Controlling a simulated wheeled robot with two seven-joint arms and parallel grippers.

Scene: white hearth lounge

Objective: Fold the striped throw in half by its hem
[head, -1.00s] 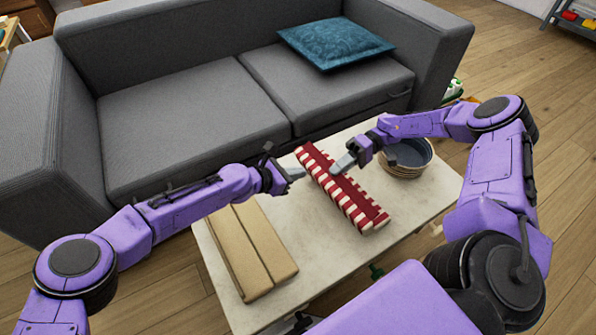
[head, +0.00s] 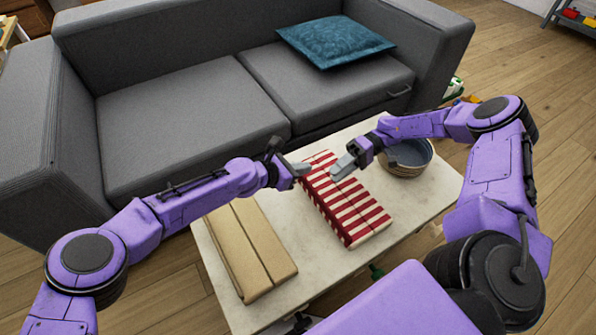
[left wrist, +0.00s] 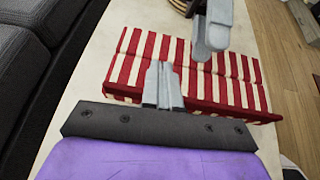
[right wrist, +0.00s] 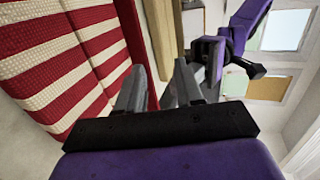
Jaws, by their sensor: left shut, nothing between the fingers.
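The red-and-cream striped throw (head: 345,207) lies as a thick, flat bundle on the pale tabletop, with a crease along its length. It also shows in the left wrist view (left wrist: 225,85) and the right wrist view (right wrist: 60,60). My left gripper (head: 303,170) is shut and empty at the throw's far left edge; its closed fingers (left wrist: 163,75) overlap that edge in the left wrist view. My right gripper (head: 340,168) is over the throw's far part. Its fingers (right wrist: 158,75) stand apart in the right wrist view; I see nothing clamped between them.
A tan folded block (head: 248,252) lies on the table to the left of the throw. A round container (head: 407,158) stands at the back right. The table (head: 408,207) is bare to the right of the throw. A grey sofa (head: 190,120) with a teal cushion (head: 335,42) stands behind.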

